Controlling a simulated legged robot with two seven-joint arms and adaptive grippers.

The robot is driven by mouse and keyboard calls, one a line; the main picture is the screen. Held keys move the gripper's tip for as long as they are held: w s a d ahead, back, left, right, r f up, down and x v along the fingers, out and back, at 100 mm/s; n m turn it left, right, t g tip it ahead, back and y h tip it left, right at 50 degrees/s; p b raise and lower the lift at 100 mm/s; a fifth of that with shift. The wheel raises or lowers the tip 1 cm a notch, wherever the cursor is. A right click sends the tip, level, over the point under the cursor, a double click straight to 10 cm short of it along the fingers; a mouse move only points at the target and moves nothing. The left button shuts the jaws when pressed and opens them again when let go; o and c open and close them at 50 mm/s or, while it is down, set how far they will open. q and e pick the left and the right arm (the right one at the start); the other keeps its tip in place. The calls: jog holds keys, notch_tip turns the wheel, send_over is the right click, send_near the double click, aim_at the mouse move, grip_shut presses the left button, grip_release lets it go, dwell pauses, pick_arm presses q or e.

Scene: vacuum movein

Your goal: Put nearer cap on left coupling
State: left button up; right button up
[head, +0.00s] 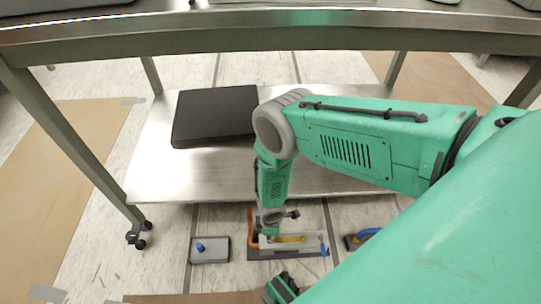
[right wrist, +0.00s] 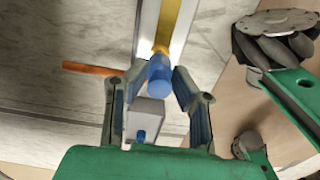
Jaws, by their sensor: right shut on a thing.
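My right gripper (right wrist: 161,75) shows in the right wrist view with its two fingertips closed in on the sides of a blue cap (right wrist: 160,78). The cap lines up with the near end of a yellow pipe (right wrist: 167,28); I cannot tell whether it is seated on it or just in front. In the head view the yellow pipe (head: 289,239) lies on a metal fixture (head: 300,251) on the floor, below my right wrist, and the held cap is not clearly visible. A grey block (head: 211,256) with a blue cap-like knob (head: 200,247) stands left of the fixture. My left gripper is not visible.
An orange pipe (head: 250,222) rises at the fixture's left end. Another dark block with a blue part (head: 366,236) lies to the right. A metal table's lower shelf (head: 160,170) bears a black case (head: 214,117) behind the fixture. Floor left of the grey block is clear.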

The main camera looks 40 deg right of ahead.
jog(key=shift+f, duration=0.3)
dwell(0.4)
jog(key=shift+f, duration=0.25)
jog(key=shift+f, duration=0.45)
dwell(2.6)
jog(key=o, duration=1.3)
notch_tip(320, 180, up, 16)
jog(key=p, duration=1.3)
jog(key=shift+s, duration=0.1)
